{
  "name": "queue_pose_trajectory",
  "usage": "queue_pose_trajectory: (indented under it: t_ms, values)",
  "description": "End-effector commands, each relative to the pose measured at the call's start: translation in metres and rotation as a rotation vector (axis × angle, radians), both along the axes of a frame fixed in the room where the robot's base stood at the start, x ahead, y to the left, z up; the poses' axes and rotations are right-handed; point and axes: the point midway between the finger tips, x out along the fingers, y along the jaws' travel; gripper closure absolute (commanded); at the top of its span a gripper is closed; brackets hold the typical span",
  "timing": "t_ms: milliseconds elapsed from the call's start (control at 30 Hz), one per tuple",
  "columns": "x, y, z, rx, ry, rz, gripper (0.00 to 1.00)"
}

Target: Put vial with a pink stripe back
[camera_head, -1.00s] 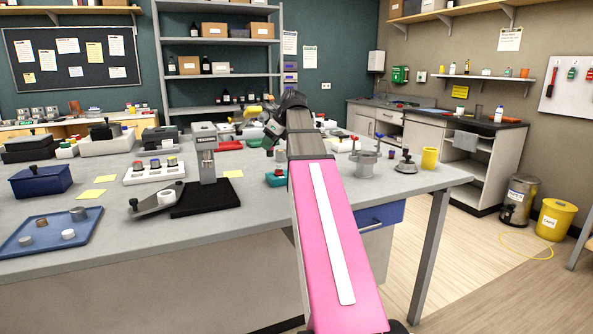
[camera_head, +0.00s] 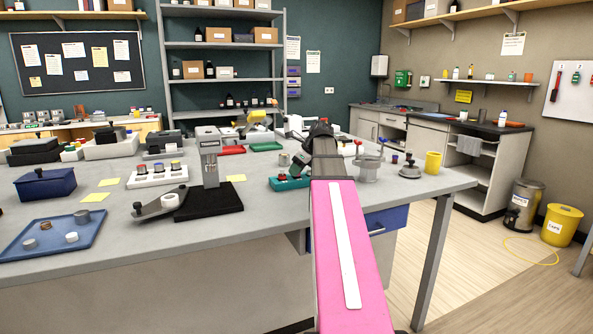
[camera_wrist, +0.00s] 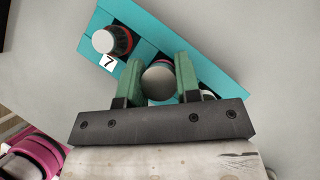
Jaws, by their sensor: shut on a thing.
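My gripper (camera_wrist: 158,82) is shut on a vial, its green fingers on both sides of it. The held vial (camera_wrist: 159,84) shows a round grey top with a thin pinkish edge; most of its side is hidden. It is over the teal rack (camera_wrist: 225,75), and I cannot tell whether it is seated in a hole. A second vial (camera_wrist: 112,40) with a pale cap and red band stands in the rack beside a "7" label. In the head view the teal rack (camera_head: 278,184) is on the bench, with my gripper (camera_head: 298,166) right at it, partly hidden by my arm.
A grey stand on a black base (camera_head: 213,203) is left of the rack. A grey pot (camera_head: 367,169), a small weight-like item (camera_head: 409,168) and a yellow cup (camera_head: 433,162) stand to the right. A white block with coloured caps (camera_head: 157,176) is farther left.

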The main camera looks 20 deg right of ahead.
Motion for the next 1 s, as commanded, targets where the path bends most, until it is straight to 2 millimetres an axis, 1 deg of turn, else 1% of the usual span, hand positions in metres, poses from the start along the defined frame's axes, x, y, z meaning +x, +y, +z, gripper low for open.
queue_pose_trajectory:
  t_ms: [367,400,433,467,800,867,1000]
  values:
    - [0.0,0.0,-0.004,0.0,0.0,0.0,0.95]
    - [0.0,0.0,-0.004,0.0,0.0,0.0,0.59]
    - [0.0,0.0,-0.003,0.0,0.0,0.0,0.5]
    - [0.0,0.0,-0.003,0.0,0.0,0.0,0.44]
    - [0.0,0.0,-0.001,-0.001,-0.001,-0.001,0.44]
    - [-0.001,-0.002,0.002,-0.001,-0.001,-0.001,0.44]
    - [-0.008,-0.009,0.019,-0.001,-0.003,-0.002,0.44]
